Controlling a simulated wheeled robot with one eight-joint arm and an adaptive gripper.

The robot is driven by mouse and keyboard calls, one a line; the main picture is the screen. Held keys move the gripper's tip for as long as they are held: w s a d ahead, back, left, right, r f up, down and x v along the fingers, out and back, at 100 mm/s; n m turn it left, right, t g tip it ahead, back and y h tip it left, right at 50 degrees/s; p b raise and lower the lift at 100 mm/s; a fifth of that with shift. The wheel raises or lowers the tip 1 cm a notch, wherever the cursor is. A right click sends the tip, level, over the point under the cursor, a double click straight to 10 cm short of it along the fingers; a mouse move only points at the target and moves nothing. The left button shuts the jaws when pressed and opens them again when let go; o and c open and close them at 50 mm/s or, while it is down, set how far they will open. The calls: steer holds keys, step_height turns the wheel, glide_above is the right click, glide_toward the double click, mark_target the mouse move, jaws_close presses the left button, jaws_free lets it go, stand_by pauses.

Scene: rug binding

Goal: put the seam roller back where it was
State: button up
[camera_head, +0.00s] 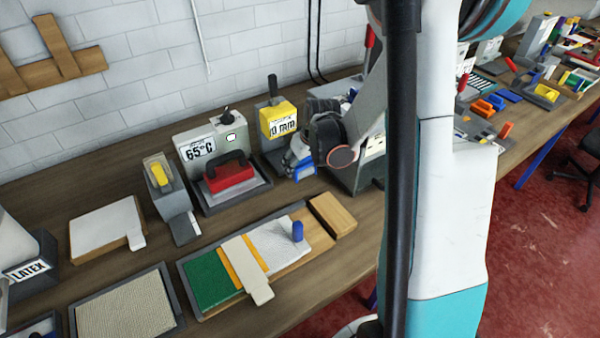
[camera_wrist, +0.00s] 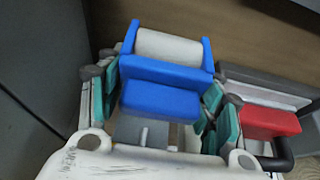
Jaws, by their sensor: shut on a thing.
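The seam roller (camera_wrist: 160,98) has a blue body and a pale roll (camera_wrist: 172,48) between blue side arms. My gripper (camera_wrist: 162,105) is shut on the blue body, with teal-padded fingers on both sides. In the head view, my gripper (camera_head: 297,158) is at the back of the bench, right of the red block and in front of the yellow block. A blue part of the roller (camera_head: 305,173) shows below it there. Much of the roller is hidden by my gripper in that view. I cannot tell whether it touches the bench.
A red block with a black handle (camera_head: 231,176) sits on a grey tray (camera_head: 250,197), close by in the wrist view (camera_wrist: 268,123). The yellow block (camera_head: 277,119) stands behind; a grey box (camera_head: 362,178) stands right. A board with green and white pieces (camera_head: 210,272) lies in front.

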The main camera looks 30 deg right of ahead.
mark_target(305, 161)
steer(key=shift+f+b, duration=0.45)
steer(key=shift+f, duration=1.4)
steer(key=shift+f, duration=0.1)
steer(key=o, duration=1)
steer(key=shift+o, duration=0.2)
steer(key=p+v, duration=0.3)
steer(key=v, duration=0.9)
